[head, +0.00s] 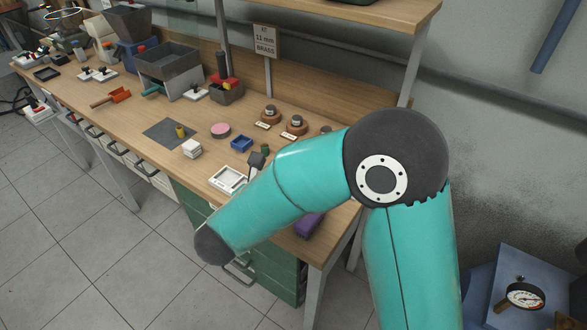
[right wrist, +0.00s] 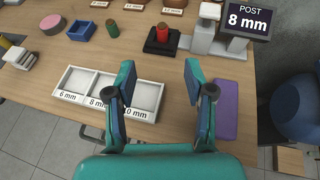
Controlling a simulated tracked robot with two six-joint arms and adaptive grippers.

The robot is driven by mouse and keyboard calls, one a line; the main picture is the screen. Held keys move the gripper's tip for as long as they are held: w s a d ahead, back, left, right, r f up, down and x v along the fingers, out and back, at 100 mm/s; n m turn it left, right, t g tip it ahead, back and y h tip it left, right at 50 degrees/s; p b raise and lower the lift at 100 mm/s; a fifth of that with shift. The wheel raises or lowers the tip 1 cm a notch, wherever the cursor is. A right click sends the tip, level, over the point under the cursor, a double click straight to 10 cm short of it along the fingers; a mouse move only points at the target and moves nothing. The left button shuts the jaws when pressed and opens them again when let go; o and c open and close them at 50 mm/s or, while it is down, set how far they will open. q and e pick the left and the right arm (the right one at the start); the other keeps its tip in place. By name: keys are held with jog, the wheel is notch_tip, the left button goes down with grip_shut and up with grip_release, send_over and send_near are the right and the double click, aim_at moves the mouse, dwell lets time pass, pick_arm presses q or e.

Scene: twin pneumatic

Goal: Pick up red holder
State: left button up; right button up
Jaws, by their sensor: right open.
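In the right wrist view a red upright cylinder (right wrist: 162,33) stands on a black square base (right wrist: 162,47) on the bench, beyond my fingers. In the head view a red block with a black upright part (head: 225,82) sits at a grey box further along the bench. I cannot tell which of these is the red holder. My right gripper (right wrist: 160,88) is open and empty, with its teal fingers apart over the bench, short of the red cylinder. In the head view my right arm hides part of the bench's near end. My left gripper is not in view.
A white labelled tray with three compartments (right wrist: 92,73) lies left of my right gripper; a purple pad (right wrist: 228,108) lies to its right. A "POST 8 mm" display (right wrist: 247,19) stands behind. A blue tray (right wrist: 80,30), pink disc (right wrist: 53,24) and green cylinder (right wrist: 112,28) sit at left.

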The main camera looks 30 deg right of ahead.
jog(key=shift+w+d+f+b, duration=0.15)
jog(key=shift+w+f, duration=0.1)
jog(key=shift+f, duration=0.2)
jog(key=shift+w+d+f+b, duration=0.15)
jog(key=shift+w+f, duration=0.1)
jog(key=shift+f, duration=0.2)
jog(key=p+x, duration=0.2)
jog(key=x, duration=0.9)
jog(key=shift+r, duration=0.1)
jog(key=d+p, duration=0.1)
jog(key=w+d, duration=0.1)
jog(key=d+f+p, duration=0.1)
jog(key=shift+w+d+p, duration=0.3)
jog(key=shift+w+d+f, duration=0.3)
jog(key=shift+w+d, duration=0.05)
grip_shut()
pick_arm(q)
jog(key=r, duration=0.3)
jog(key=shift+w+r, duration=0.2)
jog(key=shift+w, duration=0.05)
pick_arm(e)
jog(key=shift+r, duration=0.2)
